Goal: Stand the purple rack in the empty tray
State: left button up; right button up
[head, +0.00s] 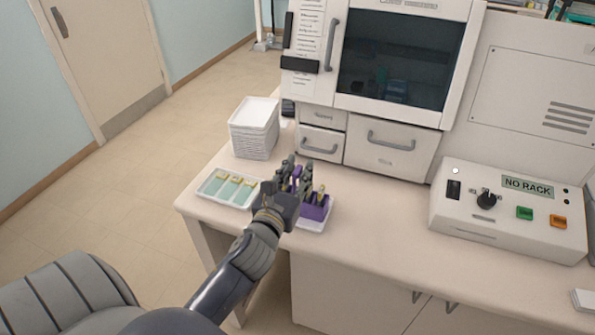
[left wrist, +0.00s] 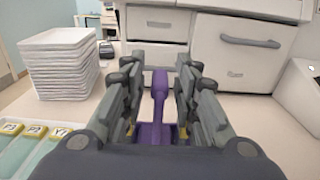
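The purple rack (head: 316,209) is at the front of the counter, upright, over a white tray (head: 311,228) whose rim shows beneath it. The rack's base is mostly hidden, so I cannot tell exactly how it rests in the tray. My left gripper (head: 289,167) is at the rack's upright handle. In the left wrist view the purple handle (left wrist: 160,92) rises between the two fingers of the left gripper (left wrist: 159,68), with narrow gaps on both sides; the fingers look open around it. My right gripper is not in view.
A tray with several labelled slides (head: 226,187) lies left of the rack. A stack of white trays (head: 255,128) stands behind it. A cabinet with drawers (head: 384,148) stands at the back. A control box (head: 512,210) reading "NO RACK" is at the right; counter between is clear.

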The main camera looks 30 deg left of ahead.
pick_arm(q)
jog(key=shift+r, duration=0.15)
jog(key=shift+s, duration=0.15)
jog(key=b+v, duration=0.3)
jog(key=v, duration=0.8)
jog(key=shift+s+d, duration=0.2)
jog(key=shift+s, duration=0.15)
